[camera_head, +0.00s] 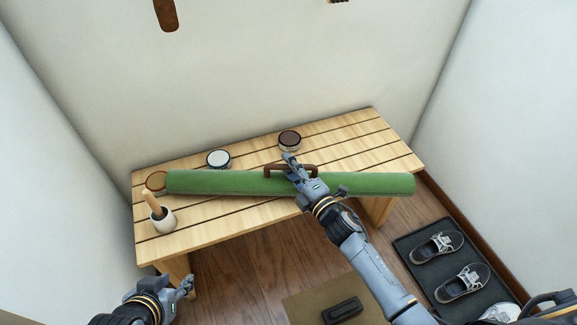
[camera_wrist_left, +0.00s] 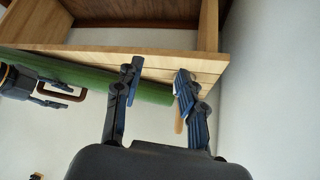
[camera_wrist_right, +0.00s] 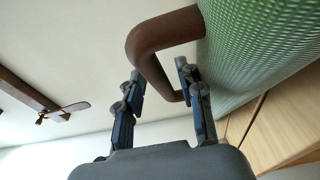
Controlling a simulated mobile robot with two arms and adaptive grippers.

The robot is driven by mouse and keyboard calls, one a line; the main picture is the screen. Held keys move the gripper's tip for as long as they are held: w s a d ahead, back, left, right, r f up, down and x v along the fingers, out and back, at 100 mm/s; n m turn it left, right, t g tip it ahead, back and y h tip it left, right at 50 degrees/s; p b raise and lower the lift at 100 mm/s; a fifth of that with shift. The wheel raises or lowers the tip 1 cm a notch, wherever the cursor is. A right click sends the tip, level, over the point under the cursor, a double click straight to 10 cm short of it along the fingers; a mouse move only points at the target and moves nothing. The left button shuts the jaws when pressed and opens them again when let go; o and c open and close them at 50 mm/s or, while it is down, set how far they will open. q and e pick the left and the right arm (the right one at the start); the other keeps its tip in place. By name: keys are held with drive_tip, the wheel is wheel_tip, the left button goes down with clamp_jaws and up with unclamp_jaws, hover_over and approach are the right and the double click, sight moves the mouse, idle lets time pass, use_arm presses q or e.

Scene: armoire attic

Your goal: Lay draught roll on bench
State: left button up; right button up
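The green draught roll (camera_head: 235,182) stretches across the bench (camera_head: 345,145) at a slant to its slats. Its right end juts past the bench's front edge; whether it rests on the top or hovers just above is unclear. Its brown handle (camera_wrist_right: 150,45) passes between the fingers of my right gripper (camera_wrist_right: 160,82), which stand apart around it. My right gripper also shows over the roll's middle in the head view (camera_head: 292,165). My left gripper (camera_wrist_left: 158,70) is open and empty, low in front of the bench's left end (camera_head: 188,284).
A mortar with pestle (camera_head: 163,220) and an orange-topped tin (camera_head: 156,181) stand near the roll's left end. A white tin (camera_head: 218,159) and a brown-topped tin (camera_head: 289,140) stand behind it. A shoe tray (camera_head: 420,268) lies on the floor at right.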

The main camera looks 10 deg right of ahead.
drive_tip(key=s+d+f+m+g+h+p, duration=0.2)
drive_tip(key=s+d+m+g+h, duration=0.45)
drive_tip(key=s+d+m, duration=0.7)
use_arm(q)
drive_tip(key=s+a+f+g, duration=0.1)
drive_tip(key=s+a+g, duration=0.1)
drive_tip(key=s, duration=0.5)
drive_tip(key=shift+f+g+y, duration=0.35)
drive_tip(key=shift+g+y, duration=0.05)
drive_tip(key=shift+g, duration=0.4)
use_arm(e)
drive_tip(key=s+a+m+g, duration=0.3)
drive_tip(key=s+m+g, duration=0.3)
drive_tip(key=s, duration=1.3)
drive_tip(key=shift+a+m, duration=0.2)
drive_tip(key=shift+m, duration=0.25)
drive_tip(key=shift+g, duration=0.25)
